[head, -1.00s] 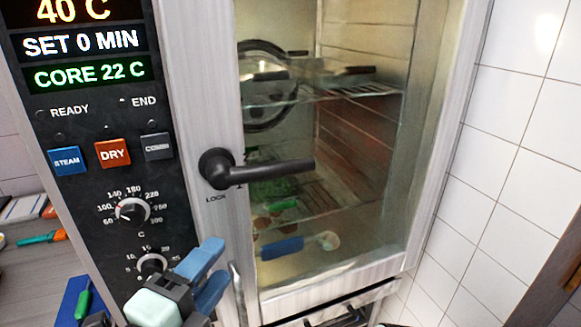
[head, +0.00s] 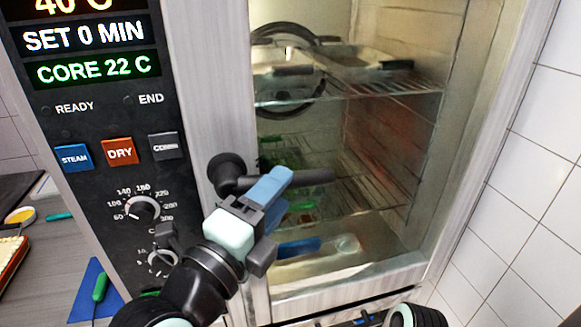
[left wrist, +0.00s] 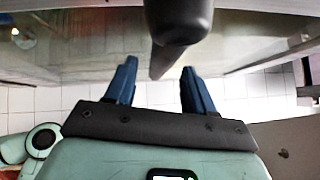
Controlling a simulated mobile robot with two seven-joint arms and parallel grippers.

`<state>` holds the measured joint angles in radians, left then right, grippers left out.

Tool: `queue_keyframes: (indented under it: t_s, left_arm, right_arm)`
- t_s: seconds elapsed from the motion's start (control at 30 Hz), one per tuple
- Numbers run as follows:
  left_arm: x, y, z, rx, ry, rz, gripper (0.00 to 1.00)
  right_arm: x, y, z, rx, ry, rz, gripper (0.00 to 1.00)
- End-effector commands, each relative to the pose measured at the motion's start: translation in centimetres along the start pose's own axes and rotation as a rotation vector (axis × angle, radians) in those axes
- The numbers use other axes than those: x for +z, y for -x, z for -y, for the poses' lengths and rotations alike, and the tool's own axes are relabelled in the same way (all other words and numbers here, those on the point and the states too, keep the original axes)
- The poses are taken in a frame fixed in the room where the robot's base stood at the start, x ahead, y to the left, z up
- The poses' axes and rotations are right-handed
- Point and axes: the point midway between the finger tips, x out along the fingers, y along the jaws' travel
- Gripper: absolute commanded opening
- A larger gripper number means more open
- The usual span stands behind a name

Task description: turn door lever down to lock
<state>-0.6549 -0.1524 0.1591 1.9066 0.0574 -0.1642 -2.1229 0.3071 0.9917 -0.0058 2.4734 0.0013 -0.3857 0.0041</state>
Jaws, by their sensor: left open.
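The black door lever (head: 318,176) extends roughly level to the right from its round pivot on the oven door frame (head: 208,110). My left gripper (head: 275,198) is at the lever, its blue fingers open and hiding the middle part of the bar. In the left wrist view the lever (left wrist: 180,22) shows large at the top, lined up between the two blue fingertips of my left gripper (left wrist: 158,72). I cannot tell whether a finger touches it. The LOCK label is hidden behind my gripper. My right gripper does not show.
The control panel (head: 95,110) with buttons and dials stands left of the lever. Behind the door glass are racks and trays (head: 370,65). A counter with a blue mat (head: 88,300) lies at lower left, and a tiled wall (head: 540,120) is at right.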

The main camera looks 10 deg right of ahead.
Motion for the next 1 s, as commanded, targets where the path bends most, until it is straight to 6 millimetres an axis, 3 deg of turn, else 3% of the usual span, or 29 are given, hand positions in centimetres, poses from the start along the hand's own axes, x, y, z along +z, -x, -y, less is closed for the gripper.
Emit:
queue_keyframes:
  t_s: [0.1,0.23,0.63,0.67,0.8,0.83,1.0]
  left_arm:
    - [-0.1,-2.2,0.1,0.001,0.0,-0.002,0.54]
    - [0.0,-3.6,0.1,0.0,0.0,-0.001,0.54]
    - [0.0,-4.4,0.0,0.0,0.0,0.0,0.54]
    - [0.0,-4.4,0.0,0.0,0.0,0.0,0.51]
    - [0.0,-4.4,0.0,0.0,0.0,0.0,0.05]
    - [0.0,-4.4,0.0,0.0,0.0,0.0,0.0]
    - [0.0,-4.4,-0.1,0.0,-0.001,-0.001,0.0]
  right_arm:
    - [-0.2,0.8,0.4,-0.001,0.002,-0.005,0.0]
    - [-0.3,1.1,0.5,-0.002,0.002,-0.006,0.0]
    - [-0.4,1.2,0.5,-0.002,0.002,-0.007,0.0]
    - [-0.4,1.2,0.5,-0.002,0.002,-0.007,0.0]
    - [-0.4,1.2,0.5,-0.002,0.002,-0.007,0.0]
    - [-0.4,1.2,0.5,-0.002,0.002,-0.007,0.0]
    - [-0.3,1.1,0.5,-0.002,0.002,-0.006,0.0]
